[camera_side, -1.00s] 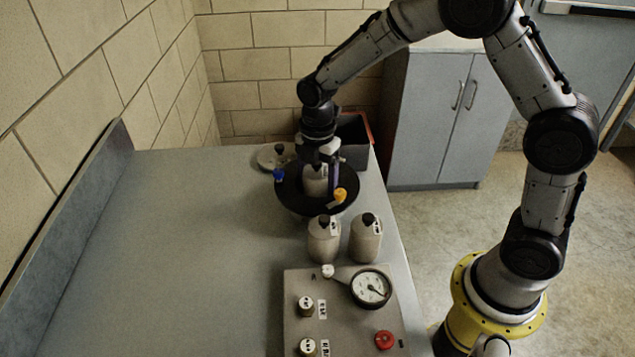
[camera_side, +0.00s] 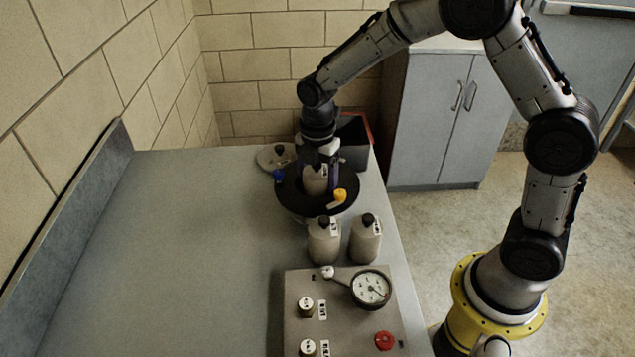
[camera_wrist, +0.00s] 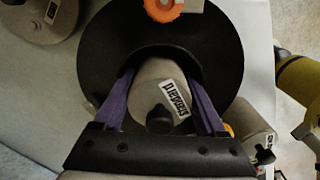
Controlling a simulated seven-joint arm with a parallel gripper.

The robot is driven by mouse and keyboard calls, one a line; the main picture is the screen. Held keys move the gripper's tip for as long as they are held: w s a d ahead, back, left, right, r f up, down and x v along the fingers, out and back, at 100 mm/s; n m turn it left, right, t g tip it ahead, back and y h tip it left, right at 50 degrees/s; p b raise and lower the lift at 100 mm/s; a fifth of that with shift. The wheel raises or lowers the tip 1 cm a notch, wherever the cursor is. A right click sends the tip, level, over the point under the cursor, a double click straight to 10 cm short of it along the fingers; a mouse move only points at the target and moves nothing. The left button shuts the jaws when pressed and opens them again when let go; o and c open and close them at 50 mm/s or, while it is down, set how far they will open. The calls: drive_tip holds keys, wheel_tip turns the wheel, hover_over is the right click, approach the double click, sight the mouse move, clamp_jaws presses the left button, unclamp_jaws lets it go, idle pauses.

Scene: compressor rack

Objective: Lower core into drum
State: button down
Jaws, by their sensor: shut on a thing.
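My gripper (camera_side: 319,176) points down over the drum. It is shut on the core (camera_side: 314,184), a pale grey cylinder with a dark knob and a white label reading "STANDARD". In the wrist view, purple fingers of my gripper (camera_wrist: 161,82) lie on both sides of the core (camera_wrist: 147,76). The drum (camera_side: 290,196) has a wide black funnel-like rim, also seen in the wrist view (camera_wrist: 105,50). The core is within the rim's outline, over or in its dark centre. Its lower end is hidden, so I cannot tell how deep it is.
Two similar bottles (camera_side: 323,243) (camera_side: 367,240) stand just in front of the drum. A gauge panel (camera_side: 343,310) is in front.

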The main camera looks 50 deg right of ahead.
idle(0.4)
drive_tip(key=shift+f, duration=0.3)
drive_tip(key=shift+r, duration=0.25)
idle(0.3)
drive_tip(key=shift+f, duration=0.2)
drive_tip(key=shift+r, duration=0.25)
idle(0.4)
drive_tip(key=shift+f, duration=0.25)
drive_tip(key=shift+r, duration=0.15)
idle(0.5)
drive_tip(key=shift+f, duration=0.25)
drive_tip(key=shift+r, duration=0.1)
